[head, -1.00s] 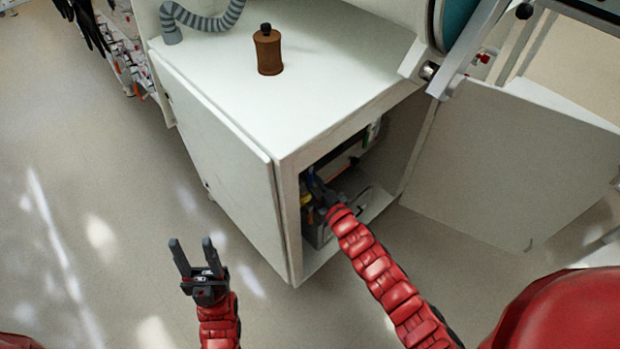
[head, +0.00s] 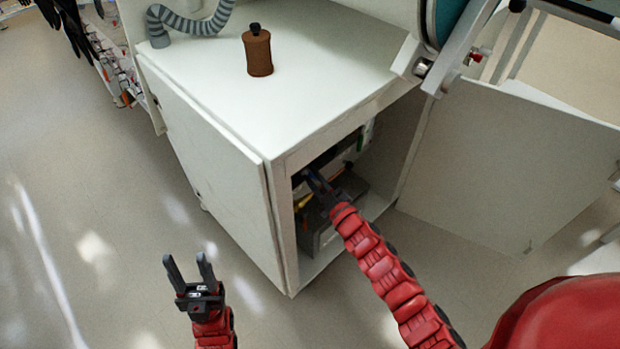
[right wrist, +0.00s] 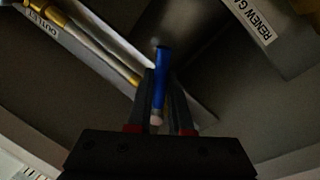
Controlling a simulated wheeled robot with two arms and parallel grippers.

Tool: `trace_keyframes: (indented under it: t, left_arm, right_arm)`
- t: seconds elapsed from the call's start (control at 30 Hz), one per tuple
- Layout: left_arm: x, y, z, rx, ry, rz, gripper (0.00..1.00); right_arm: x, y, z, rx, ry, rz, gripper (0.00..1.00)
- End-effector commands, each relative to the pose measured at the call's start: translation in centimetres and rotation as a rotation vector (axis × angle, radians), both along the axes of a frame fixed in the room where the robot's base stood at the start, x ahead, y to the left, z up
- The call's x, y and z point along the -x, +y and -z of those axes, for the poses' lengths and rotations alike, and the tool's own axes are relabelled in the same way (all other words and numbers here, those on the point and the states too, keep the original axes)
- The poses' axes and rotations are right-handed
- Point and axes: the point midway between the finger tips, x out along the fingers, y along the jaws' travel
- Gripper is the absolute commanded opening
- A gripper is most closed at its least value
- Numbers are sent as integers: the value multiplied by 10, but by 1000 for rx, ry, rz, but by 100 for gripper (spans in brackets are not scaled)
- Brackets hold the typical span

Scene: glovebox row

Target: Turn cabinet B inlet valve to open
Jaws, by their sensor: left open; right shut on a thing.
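My right gripper (head: 314,182) reaches into the open white cabinet (head: 262,90) in the head view. In the right wrist view its jaws (right wrist: 161,82) are shut on a slim blue handle (right wrist: 160,76), which has a pale end towards the camera. This handle has no readable label, so I cannot tell if it is the inlet valve.
A cabinet door (head: 500,165) stands open on the right. A brown bottle (head: 257,53) and a grey ribbed hose (head: 205,22) are on the cabinet top. A grey box (right wrist: 275,40) labelled RENEW GA... is inside. The floor (head: 90,190) at left is clear.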

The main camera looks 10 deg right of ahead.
Motion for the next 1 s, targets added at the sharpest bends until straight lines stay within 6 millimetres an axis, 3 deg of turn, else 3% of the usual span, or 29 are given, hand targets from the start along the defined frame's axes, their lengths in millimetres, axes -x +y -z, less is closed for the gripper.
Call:
trace_keyframes:
  t: [0.5,0.53,0.67,1.0]
  left_arm:
    - [0,0,1,0,0,0,50]
    - [0,0,1,0,0,0,50]
    - [0,0,1,0,0,0,50]
    - [0,0,1,0,0,0,50]
  right_arm:
    - [-1,0,-2,18,-16,-1,0]
    - [-1,0,-2,18,-16,-1,22]
    - [-1,0,-1,19,-15,-1,45]
    - [1,-2,-1,18,-14,0,48]
